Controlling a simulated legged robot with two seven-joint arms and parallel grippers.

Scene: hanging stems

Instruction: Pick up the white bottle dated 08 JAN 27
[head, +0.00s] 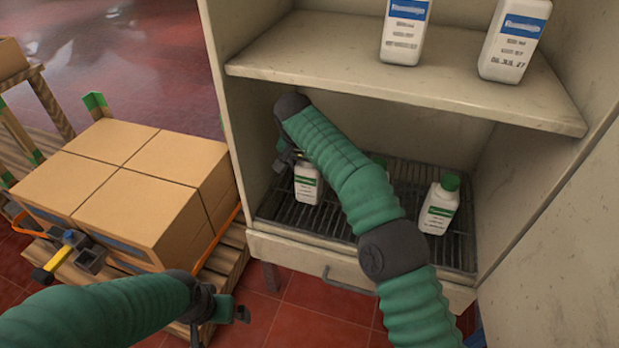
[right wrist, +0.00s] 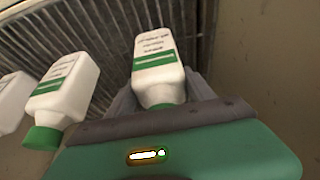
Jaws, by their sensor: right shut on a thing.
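A white bottle with a green-striped label (head: 307,185) is at the left of the dark rack on the cabinet's lower level. My right gripper (head: 288,158) is shut on its top end. Another white bottle with a green cap (head: 439,207) stands at the right of the rack. A third green cap (head: 379,161) shows partly behind my right arm. My left gripper (head: 232,312) is low at the front; its jaw gap is unclear.
Two blue-labelled white bottles stand on the upper shelf (head: 400,82); the right one (head: 515,42) seems to read 08 JUL 27. The cabinet's side walls and shelf edge surround my right arm. Cardboard boxes (head: 140,212) sit on a pallet at left.

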